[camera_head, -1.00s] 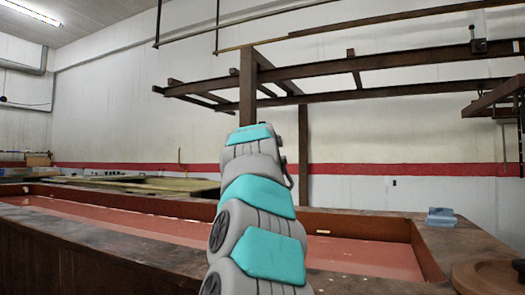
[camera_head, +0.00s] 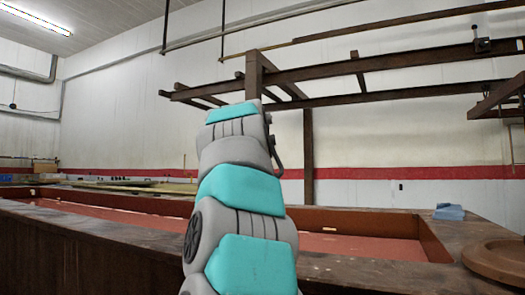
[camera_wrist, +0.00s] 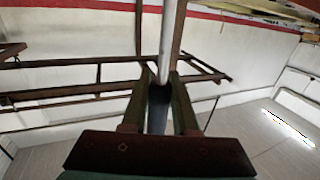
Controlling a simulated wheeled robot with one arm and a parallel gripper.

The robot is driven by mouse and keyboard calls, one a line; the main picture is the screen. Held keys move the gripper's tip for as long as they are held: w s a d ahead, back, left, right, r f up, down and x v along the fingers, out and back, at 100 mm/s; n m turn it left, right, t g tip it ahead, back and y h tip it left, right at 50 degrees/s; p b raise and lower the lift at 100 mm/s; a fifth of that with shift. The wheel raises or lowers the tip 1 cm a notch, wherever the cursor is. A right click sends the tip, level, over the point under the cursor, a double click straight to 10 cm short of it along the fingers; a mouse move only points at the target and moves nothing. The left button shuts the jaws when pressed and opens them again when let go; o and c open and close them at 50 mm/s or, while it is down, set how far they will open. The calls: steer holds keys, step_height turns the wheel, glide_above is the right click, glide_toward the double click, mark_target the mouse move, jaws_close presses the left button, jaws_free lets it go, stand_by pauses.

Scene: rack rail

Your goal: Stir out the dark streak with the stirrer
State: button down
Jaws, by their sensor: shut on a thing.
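My gripper (camera_wrist: 159,78) is shut on the stirrer, seen in the wrist view. The stirrer (camera_wrist: 168,40) has a dark grip between the two fingers and a pale metal rod that runs to the top edge of the picture. Its far end is out of view. In the head view my arm hides the gripper and the stirrer. A long brown-rimmed trough (camera_head: 110,232) holds a red liquid (camera_head: 360,246). I cannot make out a dark streak on the visible part of the liquid, and my arm covers its middle.
A blue folded cloth or block (camera_head: 448,212) lies on the trough's right rim. A round brown wooden piece (camera_head: 498,258) sits at the right front. Dark overhead beams (camera_head: 385,65) and a post (camera_head: 308,155) stand behind. Another pale-topped trough or table (camera_head: 135,186) lies at the back left.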

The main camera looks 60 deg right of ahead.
steer(key=a+b, duration=0.7)
steer(key=a, duration=2.3)
steer(key=shift+s+a+b, duration=0.2)
steer(key=shift+s+b, duration=0.1)
steer(key=shift+s, duration=0.15)
